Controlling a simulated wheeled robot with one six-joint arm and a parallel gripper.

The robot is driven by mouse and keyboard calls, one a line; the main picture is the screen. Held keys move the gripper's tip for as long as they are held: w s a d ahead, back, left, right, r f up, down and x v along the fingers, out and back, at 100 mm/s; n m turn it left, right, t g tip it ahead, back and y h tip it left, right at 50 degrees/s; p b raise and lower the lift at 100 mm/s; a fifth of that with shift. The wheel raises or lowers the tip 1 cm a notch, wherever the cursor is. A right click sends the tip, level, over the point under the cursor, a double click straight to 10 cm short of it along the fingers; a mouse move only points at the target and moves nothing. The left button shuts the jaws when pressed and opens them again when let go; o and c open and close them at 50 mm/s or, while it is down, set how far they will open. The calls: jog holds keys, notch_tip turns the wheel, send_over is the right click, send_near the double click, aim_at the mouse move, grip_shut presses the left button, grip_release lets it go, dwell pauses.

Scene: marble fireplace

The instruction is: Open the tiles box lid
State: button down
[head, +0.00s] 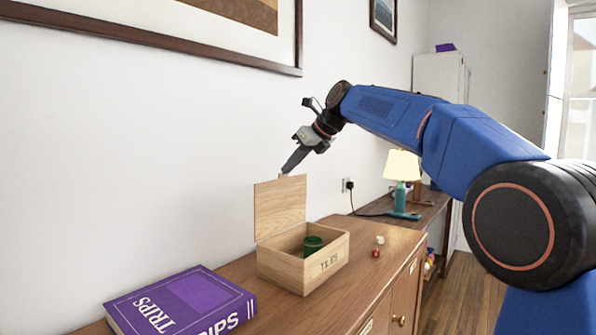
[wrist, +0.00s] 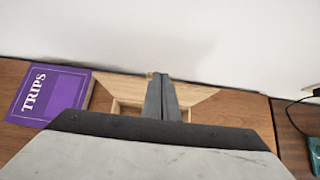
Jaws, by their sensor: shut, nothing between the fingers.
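The tiles box (head: 290,271) is light wood with "TILES" on its front and stands on the wooden cabinet top. Its lid (head: 280,207) stands upright at the back of the box, so the inside is exposed. A dark green cup-like object (head: 312,243) is inside. My gripper (head: 285,171) is shut and empty, pointing down at the lid's top edge; I cannot tell if it touches. In the wrist view, the shut fingers (wrist: 160,77) lie over the middle of the lid (wrist: 115,88) and hide part of it and the box.
A purple "TRIPS" book (head: 182,303) lies left of the box, also in the wrist view (wrist: 48,95). Small red and white dice (head: 376,252) lie right of it. A teal lamp (head: 402,190) stands farther right. The white wall is close behind.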

jog(key=shift+w+a, duration=0.45)
jog(key=shift+a, duration=0.15)
jog(key=shift+d+r, duration=0.1)
notch_tip(320, 180, up, 9)
jog(key=w+a, duration=0.1)
jog(key=shift+a, duration=0.3)
dwell(0.9)
jog(key=s+d+f+n+h, duration=0.2)
jog(key=s+d+f+n, duration=0.45)
jog(key=s+d, duration=0.4)
jog(key=s+d+f+n+h, duration=0.2)
jog(key=s+d+f+n, duration=0.45)
jog(key=s+d, duration=0.4)
jog(key=s+d+f+n+h, duration=0.1)
jog(key=s+d+f+n, duration=0.3)
jog(key=s+f, duration=0.6)
jog(key=s+d+f+n+h, duration=0.1)
jog(key=s+d+f+n, duration=0.3)
jog(key=s+f, duration=0.6)
jog(key=s+d+f+n+g+h, duration=0.1)
jog(key=s+d+f+n, duration=0.3)
jog(key=s+f, duration=0.6)
notch_tip(320, 180, down, 4)
jog(key=shift+s+r+n, duration=0.15)
jog(key=shift+r+n, duration=0.1)
jog(key=shift+n, duration=0.05)
